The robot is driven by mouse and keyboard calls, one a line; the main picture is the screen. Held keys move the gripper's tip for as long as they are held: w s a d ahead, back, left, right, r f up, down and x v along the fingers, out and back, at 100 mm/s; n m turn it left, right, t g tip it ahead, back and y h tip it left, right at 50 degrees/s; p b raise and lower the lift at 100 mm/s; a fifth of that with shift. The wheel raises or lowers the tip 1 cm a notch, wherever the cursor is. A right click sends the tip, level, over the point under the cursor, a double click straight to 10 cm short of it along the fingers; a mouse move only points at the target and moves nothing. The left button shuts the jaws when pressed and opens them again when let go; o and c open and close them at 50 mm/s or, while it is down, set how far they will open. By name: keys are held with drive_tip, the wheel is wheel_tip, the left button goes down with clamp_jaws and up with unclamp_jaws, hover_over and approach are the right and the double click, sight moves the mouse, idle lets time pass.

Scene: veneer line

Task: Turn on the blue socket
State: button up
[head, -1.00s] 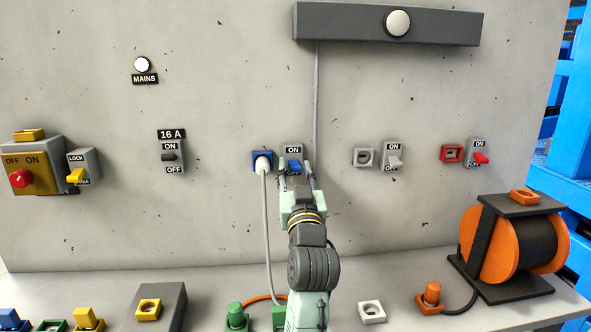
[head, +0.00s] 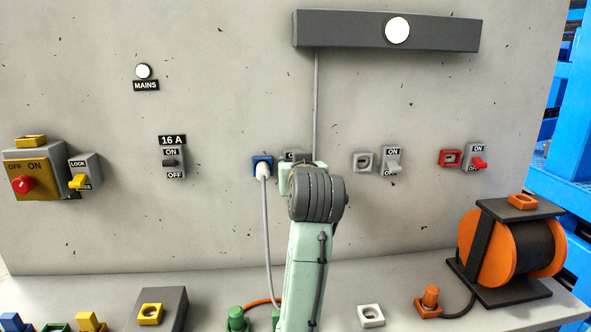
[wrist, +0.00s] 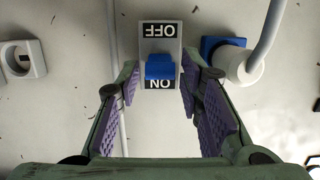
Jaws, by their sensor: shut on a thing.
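The blue socket (head: 262,165) is on the wall with a white plug (head: 263,172) and grey cable in it; it also shows in the wrist view (wrist: 216,44). Its grey switch (wrist: 160,35) stands beside it, mostly hidden by my arm in the head view. In the wrist view, which is upside down, the blue lever (wrist: 160,67) lies toward ON, partly covering that label, and OFF is clear. My gripper (wrist: 161,80) has a finger on each side of the switch and is shut on it; the exact contact is hard to see.
A grey socket (head: 363,161) and its switch (head: 391,160) are to the right, then a red pair (head: 449,158). A grey bar with a bright round lamp (head: 397,30) is above. Plugs and an orange cable reel (head: 490,250) are on the bench below.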

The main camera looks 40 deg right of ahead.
idle(0.3)
drive_tip(key=o, duration=1.1)
drive_tip(key=shift+o, duration=0.2)
drive_tip(key=v, duration=1.2)
drive_tip(key=shift+r, duration=0.1)
